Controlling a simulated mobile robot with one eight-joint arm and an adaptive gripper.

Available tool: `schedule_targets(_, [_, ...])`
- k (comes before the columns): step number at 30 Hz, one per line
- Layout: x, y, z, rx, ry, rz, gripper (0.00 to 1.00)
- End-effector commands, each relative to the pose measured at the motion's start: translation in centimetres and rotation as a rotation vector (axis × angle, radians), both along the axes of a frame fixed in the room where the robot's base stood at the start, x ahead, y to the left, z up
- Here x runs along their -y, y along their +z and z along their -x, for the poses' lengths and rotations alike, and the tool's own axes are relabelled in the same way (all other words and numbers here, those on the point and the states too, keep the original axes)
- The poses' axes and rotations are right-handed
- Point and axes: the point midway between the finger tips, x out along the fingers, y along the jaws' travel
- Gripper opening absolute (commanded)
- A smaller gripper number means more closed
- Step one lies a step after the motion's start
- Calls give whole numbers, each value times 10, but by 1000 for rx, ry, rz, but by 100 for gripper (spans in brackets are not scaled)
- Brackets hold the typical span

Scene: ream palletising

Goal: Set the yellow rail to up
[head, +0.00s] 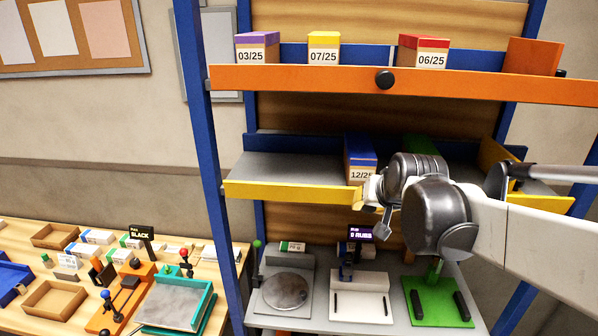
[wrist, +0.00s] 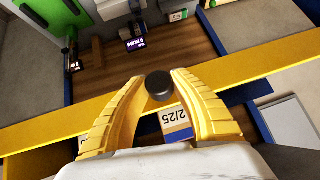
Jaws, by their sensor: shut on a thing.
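The yellow rail (head: 290,191) runs along the front edge of the middle shelf, its top edge low in front of a blue box labelled 12/25 (head: 361,160). The rail also crosses the wrist view (wrist: 270,67) slantwise. My gripper (head: 371,193) is at the rail's middle, in front of that box. In the wrist view my gripper's yellow fingers (wrist: 159,84) are closed on the sides of a round black knob (wrist: 159,86) on the rail. My arm hides the knob and part of the rail in the head view.
An orange rail (head: 300,79) with a black knob fronts the upper shelf, holding several dated boxes. Below stand a scale (head: 284,292), a white device (head: 361,304) and a green stand (head: 437,303). A cluttered wooden table (head: 70,283) is at left.

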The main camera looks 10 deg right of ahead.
Motion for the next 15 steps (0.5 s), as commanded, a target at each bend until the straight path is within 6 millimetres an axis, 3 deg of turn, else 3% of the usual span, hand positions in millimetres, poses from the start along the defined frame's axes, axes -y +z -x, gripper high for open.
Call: schedule_targets(15, [2, 6, -6, -163, 0, -53, 0])
